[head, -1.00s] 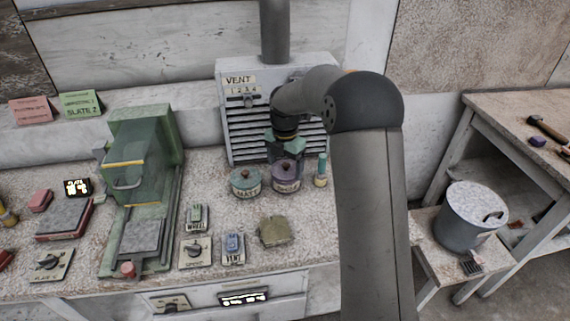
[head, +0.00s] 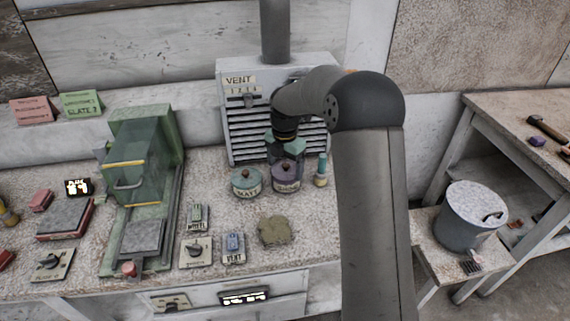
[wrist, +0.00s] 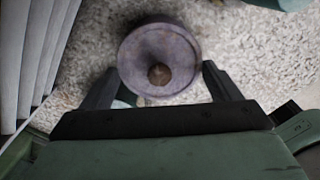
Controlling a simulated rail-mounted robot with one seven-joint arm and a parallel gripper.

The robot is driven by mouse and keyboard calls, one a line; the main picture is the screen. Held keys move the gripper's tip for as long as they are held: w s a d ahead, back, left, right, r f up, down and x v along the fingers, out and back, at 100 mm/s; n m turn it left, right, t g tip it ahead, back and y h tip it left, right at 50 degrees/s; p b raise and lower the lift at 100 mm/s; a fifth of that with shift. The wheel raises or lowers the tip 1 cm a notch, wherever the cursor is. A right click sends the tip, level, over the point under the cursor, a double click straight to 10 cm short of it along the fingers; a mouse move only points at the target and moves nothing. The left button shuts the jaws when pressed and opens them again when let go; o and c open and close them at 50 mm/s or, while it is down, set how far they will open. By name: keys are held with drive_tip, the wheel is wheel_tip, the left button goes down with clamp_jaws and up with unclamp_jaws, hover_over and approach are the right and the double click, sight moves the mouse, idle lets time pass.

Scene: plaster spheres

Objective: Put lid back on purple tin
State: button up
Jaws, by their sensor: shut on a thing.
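The purple lid (wrist: 158,52) with its brown knob lies between the two dark fingers of my gripper (wrist: 158,76) in the wrist view, and my gripper is shut on it. In the head view the purple lid (head: 285,169) is over the labelled purple tin (head: 286,186), under my gripper (head: 287,158). It looks level and at the tin's rim, but I cannot tell whether it is fully seated. The lid hides the tin's opening, and the fingertips are hard to make out in the head view.
A teal lidded tin (head: 245,182) stands close on the left, and a small teal-topped bottle (head: 321,171) close on the right. The vent box (head: 240,125) is right behind. A crumpled olive cloth (head: 274,230) and a vent switch (head: 233,243) lie in front.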

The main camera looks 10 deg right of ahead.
idle(0.9)
drive_tip(key=o, duration=0.8)
drive_tip(key=shift+o, duration=0.2)
drive_tip(key=shift+r+p, duration=2.8)
drive_tip(key=shift+r, duration=0.75)
clamp_jaws()
